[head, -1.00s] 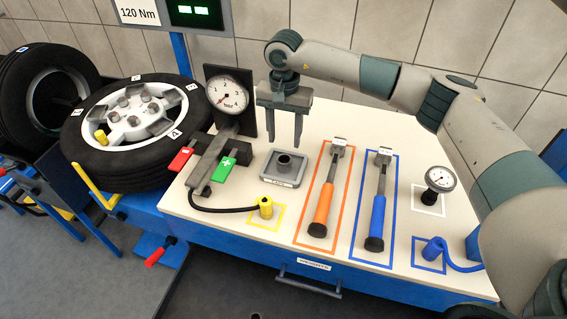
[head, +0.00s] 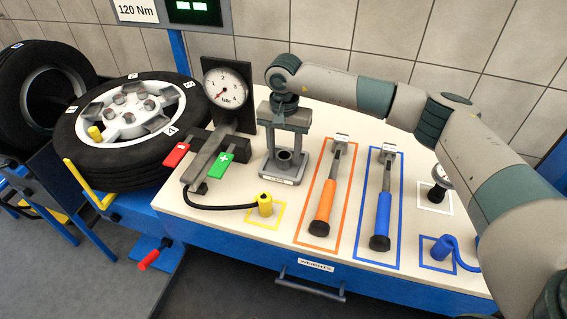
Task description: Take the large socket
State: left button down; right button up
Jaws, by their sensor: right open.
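The large socket (head: 284,158) is a short dark grey ring-shaped cylinder standing upright in a square grey tray (head: 279,180) with a small label on its front. My right gripper (head: 285,147) points straight down over it, jaws open. One finger shows on each side of the socket's top. I cannot tell whether either finger touches it. My left gripper is not in view.
An orange-handled wrench (head: 328,190) and a blue-handled wrench (head: 384,205) lie in outlined spaces right of the tray. A pressure gauge (head: 226,90) stands behind left, with a yellow-ended hose (head: 264,204) in front. A wheel (head: 110,130) lies at left.

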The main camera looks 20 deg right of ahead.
aim_at(284, 155)
jog(key=c, duration=1)
jog(key=shift+r, duration=0.15)
jog(key=shift+r+p, duration=0.6)
jog(key=shift+r, duration=1.8)
